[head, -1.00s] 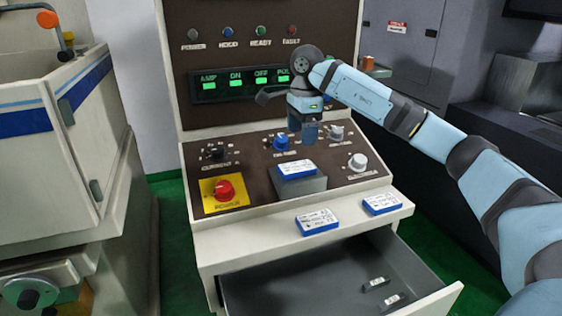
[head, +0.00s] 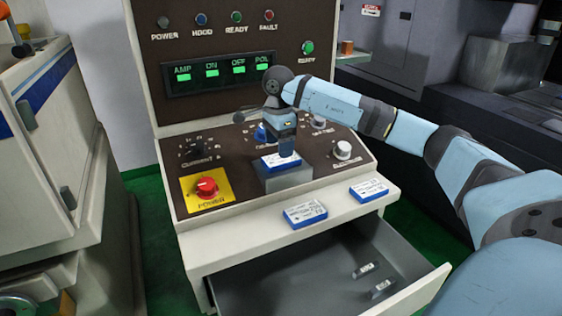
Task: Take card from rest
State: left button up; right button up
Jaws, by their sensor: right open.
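A blue-edged white card (head: 272,163) lies on a grey rest block (head: 287,181) on the brown control panel. My right gripper (head: 286,153) points down right over the card, its fingertips at the card's right half. It is open; whether the fingers touch the card cannot be told. The gripper hides part of the card. Two similar cards lie on the white ledge in front, one in the middle (head: 305,213) and one at the right (head: 369,190). My left gripper is out of view.
A red power button (head: 206,187) on a yellow plate is left of the rest. Knobs stand behind and to the right, one being a white knob (head: 343,150). An open drawer (head: 310,281) below holds two small pieces. A display panel (head: 219,72) rises behind.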

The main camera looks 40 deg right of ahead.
aim_at(281, 161)
notch_tip(281, 161, down, 5)
jog(key=shift+d+r, duration=0.15)
jog(key=shift+r, duration=0.1)
jog(key=c, duration=0.7)
